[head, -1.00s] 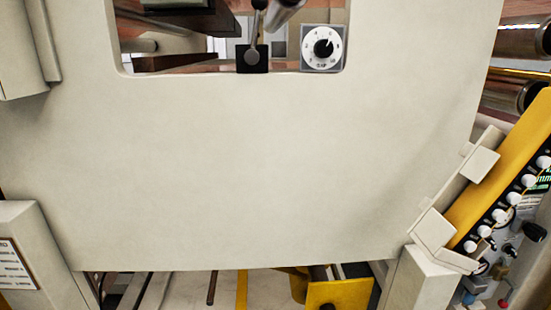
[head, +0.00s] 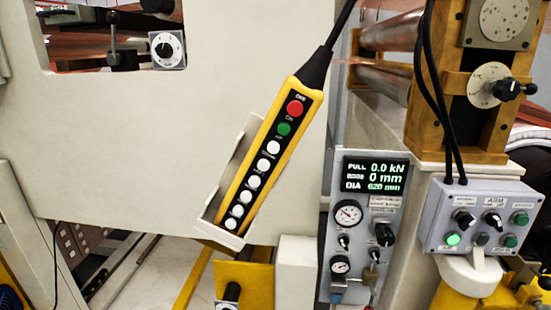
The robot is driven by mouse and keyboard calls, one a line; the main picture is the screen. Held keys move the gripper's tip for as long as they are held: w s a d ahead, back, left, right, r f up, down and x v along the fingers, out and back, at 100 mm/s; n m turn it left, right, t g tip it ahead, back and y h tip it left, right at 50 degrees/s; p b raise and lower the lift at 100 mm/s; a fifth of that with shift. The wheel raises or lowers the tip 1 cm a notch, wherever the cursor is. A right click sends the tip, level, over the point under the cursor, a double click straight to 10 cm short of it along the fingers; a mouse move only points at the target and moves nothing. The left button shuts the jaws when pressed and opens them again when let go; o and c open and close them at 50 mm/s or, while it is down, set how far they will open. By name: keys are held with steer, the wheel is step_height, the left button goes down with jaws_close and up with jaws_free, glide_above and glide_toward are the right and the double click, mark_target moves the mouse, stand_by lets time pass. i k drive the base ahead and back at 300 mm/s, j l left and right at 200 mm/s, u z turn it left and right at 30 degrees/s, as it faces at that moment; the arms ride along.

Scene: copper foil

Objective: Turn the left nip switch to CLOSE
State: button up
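No switch labelled as the left nip switch can be read. A grey control box (head: 478,218) at the right carries two black rotary switches, a left one (head: 464,218) and a right one (head: 493,221), with green buttons beside and below; its labels are too small to read. A grey gauge panel (head: 364,225) to its left has a display, two dials, small toggles and a larger black knob (head: 384,235). Which control is the left nip switch, and its setting, I cannot tell. My gripper is not in view.
A yellow pendant (head: 268,160) with red, green and white buttons sits in a holder on the large cream machine plate (head: 130,140). A black cable rises from it. A dial knob (head: 167,50) is in the plate's window. Copper rollers (head: 395,45) lie behind at the upper right.

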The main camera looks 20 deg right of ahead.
mark_target(464, 219)
steer(key=k+l, duration=0.15)
steer(key=l, duration=0.25)
steer(key=k+l, duration=0.1)
steer(key=l, duration=0.25)
steer(key=k+l, duration=0.15)
steer(key=l, duration=0.25)
steer(key=k+l+u, duration=0.1)
steer(key=l, duration=0.3)
steer(key=k+l, duration=0.15)
steer(key=l, duration=0.2)
steer(key=k+l, duration=0.15)
steer(key=l, duration=0.2)
steer(key=k+l, duration=0.15)
steer(key=l, duration=0.25)
steer(key=u, duration=0.05)
